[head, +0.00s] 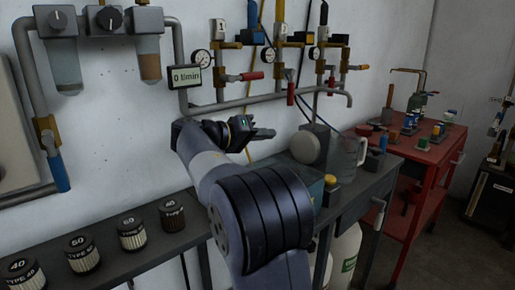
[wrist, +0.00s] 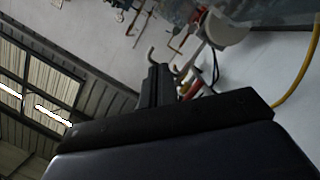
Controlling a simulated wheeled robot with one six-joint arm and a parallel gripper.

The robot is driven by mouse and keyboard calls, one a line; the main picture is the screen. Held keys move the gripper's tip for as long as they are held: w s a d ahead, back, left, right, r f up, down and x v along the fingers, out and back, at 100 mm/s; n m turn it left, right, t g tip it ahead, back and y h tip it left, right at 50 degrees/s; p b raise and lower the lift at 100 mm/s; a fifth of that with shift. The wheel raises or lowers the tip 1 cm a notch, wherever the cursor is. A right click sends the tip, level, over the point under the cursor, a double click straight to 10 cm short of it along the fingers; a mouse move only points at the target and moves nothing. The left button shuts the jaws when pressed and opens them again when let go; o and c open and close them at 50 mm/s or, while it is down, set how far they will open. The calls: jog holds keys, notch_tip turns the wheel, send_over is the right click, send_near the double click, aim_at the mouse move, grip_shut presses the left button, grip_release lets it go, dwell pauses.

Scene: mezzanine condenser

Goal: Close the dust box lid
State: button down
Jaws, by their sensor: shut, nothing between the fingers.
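My gripper (head: 268,133) is shut and empty, raised in front of the white wall above the bench, pointing right. In the wrist view its dark fingers (wrist: 158,85) stand together at the middle. I cannot identify the dust box or its lid for certain. A dark teal box (head: 314,190) on the bench is partly hidden behind my arm. A yellow knob (head: 330,180) shows at its right side. A grey round-faced thing (head: 305,147) stands behind it, to the right of and below my gripper.
A clear jug (head: 345,158) stands on the bench at right. Pipes with valves and a red-handled lever (head: 252,76) run along the wall above my gripper. Several labelled filters (head: 132,233) line the bench at left. A red cart (head: 430,152) stands further right.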

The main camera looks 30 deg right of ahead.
jog(key=s+f+m+b, duration=0.1)
jog(key=b, duration=0.2)
jog(key=s+f+m+t+b, duration=0.1)
jog(key=f+b, duration=0.1)
jog(key=b, duration=0.1)
jog(key=s+f+m+b, duration=0.1)
jog(key=s+m+b, duration=0.1)
jog(key=b, duration=0.1)
jog(key=shift+d+f+y+b, duration=0.4)
jog(key=f+m+b, duration=0.1)
jog(key=b, duration=0.1)
jog(key=s+f+m+t+b, duration=0.1)
jog(key=f+b, duration=0.1)
jog(key=b, duration=0.1)
jog(key=shift+s+d+m+b, duration=0.15)
jog(key=shift+s+m+b, duration=0.15)
jog(key=shift+m, duration=0.1)
jog(key=shift+s+f+t+b, duration=0.25)
jog(key=shift+f+b, duration=0.25)
jog(key=shift+b, duration=0.35)
jog(key=p+v, duration=0.2)
jog(key=v, duration=0.8)
jog(key=shift+a+r, duration=0.2)
jog(key=shift+a, duration=0.1)
jog(key=shift+d, duration=0.1)
